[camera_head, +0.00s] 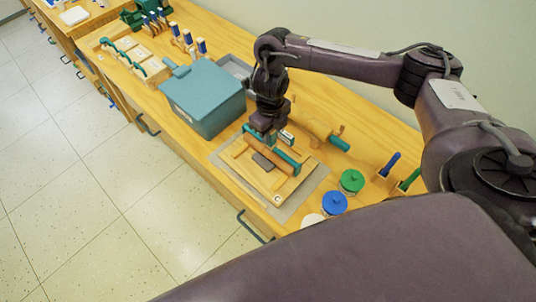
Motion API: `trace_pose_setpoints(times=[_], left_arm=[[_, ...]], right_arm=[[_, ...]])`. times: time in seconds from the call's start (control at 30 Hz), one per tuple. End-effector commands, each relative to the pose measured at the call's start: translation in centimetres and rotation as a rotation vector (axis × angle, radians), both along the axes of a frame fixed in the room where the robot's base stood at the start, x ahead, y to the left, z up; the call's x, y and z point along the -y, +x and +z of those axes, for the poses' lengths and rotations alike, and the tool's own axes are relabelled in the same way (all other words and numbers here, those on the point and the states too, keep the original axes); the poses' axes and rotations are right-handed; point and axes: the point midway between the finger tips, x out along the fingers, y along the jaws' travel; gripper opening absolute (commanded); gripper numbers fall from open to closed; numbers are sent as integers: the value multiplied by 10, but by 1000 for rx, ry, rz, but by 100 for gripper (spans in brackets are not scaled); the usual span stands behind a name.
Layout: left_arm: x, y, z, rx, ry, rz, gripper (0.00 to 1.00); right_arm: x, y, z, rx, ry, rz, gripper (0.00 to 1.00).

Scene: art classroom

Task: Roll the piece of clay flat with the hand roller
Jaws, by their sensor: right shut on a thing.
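The piece of clay (263,161) is a small dark grey slab lying on a wooden board (262,186) with raised side rails. The hand roller (286,157), with teal parts, lies across the board just beyond the clay, close beside it. My right gripper (270,134) points down and is shut on the roller near its far left end. The fingers partly hide the roller there. I cannot tell whether the roller touches the clay. My left gripper is not in view.
A grey mat (284,212) lies under the board. A lidded teal box (205,94) stands to the left. Blue (334,203) and green (351,181) lidded jars stand at the right. The bench edge is in front.

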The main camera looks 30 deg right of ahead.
Motion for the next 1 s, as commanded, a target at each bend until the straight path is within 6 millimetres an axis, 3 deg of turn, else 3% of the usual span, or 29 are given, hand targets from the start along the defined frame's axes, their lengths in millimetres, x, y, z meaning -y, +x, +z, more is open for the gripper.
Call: trace_pose_setpoints(times=[0.7, 1.0], left_arm=[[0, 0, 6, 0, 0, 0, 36], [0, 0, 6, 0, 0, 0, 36]], right_arm=[[-30, -8, -1, 4, 3, 1, 0], [-31, -9, -2, 3, 2, 0, 0]])
